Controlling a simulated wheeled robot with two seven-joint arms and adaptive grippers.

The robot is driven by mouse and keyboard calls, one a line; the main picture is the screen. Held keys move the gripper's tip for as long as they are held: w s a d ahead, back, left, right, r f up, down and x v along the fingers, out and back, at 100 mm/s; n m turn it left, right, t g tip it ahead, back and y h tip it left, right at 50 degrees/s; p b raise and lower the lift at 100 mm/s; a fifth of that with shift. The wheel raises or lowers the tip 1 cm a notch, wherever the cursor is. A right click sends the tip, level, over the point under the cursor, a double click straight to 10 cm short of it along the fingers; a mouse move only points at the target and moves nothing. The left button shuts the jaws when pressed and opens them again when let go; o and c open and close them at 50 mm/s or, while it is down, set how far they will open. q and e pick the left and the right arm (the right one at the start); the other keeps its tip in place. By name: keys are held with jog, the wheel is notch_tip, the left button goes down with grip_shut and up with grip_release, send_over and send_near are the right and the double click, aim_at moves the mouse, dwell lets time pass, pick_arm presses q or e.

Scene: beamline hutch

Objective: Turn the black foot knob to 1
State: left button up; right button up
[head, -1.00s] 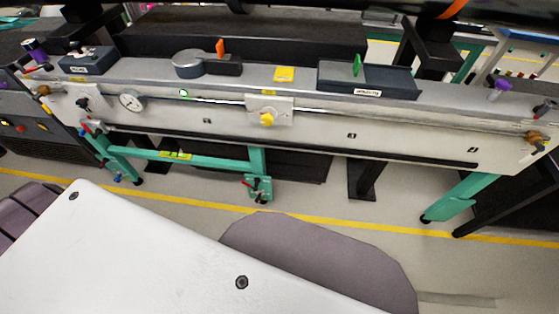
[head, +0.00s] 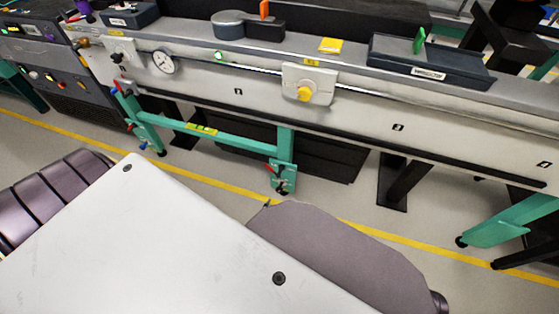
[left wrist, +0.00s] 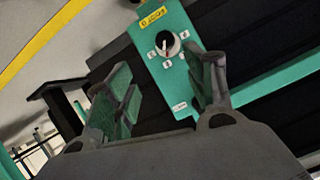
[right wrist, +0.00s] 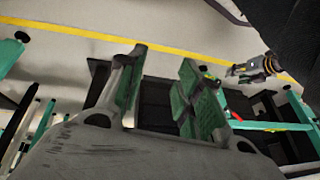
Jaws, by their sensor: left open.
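The black foot knob (left wrist: 167,43) shows in the left wrist view on a green plate (left wrist: 178,88) with a yellow label. Its white pointer line runs roughly up and down in the picture. Small white labels stand around it, too small to read surely. My left gripper (left wrist: 162,73) is open and empty, its green-padded fingers in the foreground on either side, below the knob in the picture; I cannot tell any contact. My right gripper (right wrist: 160,66) is open and empty, away from the knob. In the head view I cannot make out the gripper fingers clearly.
In the head view a long grey bench (head: 350,105) with a gauge (head: 163,62) and yellow knob (head: 304,94) crosses the scene. Its green frame (head: 230,147) carries a low plate with a red lever (head: 272,169). Floor with a yellow line (head: 228,187) is clear in front.

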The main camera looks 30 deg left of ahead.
aim_at(279, 191)
pick_arm(q)
jog(key=shift+w+a+f+y+b, duration=0.4)
jog(key=shift+w+a+f+b, duration=0.05)
jog(key=shift+b, duration=0.35)
pick_arm(e)
jog(key=shift+s+a+r, duration=0.1)
jog(key=shift+s+r, duration=0.05)
jog(key=shift+r, duration=0.5)
pick_arm(q)
jog(key=shift+w, duration=0.1)
pick_arm(e)
jog(key=shift+f, duration=0.1)
pick_arm(q)
jog(key=shift+b+x, duration=2.25)
jog(key=shift+x, duration=1.9)
jog(key=shift+b+x, duration=1.6)
jog(key=shift+x, duration=1.05)
pick_arm(e)
notch_tip(279, 191, down, 12)
jog(key=w+a+t+y, duration=0.1)
jog(key=a+t+y, duration=0.1)
jog(key=shift+a+m, duration=0.35)
jog(key=shift+m, duration=0.05)
jog(key=shift+f, duration=0.1)
pick_arm(q)
jog(key=shift+r, duration=0.1)
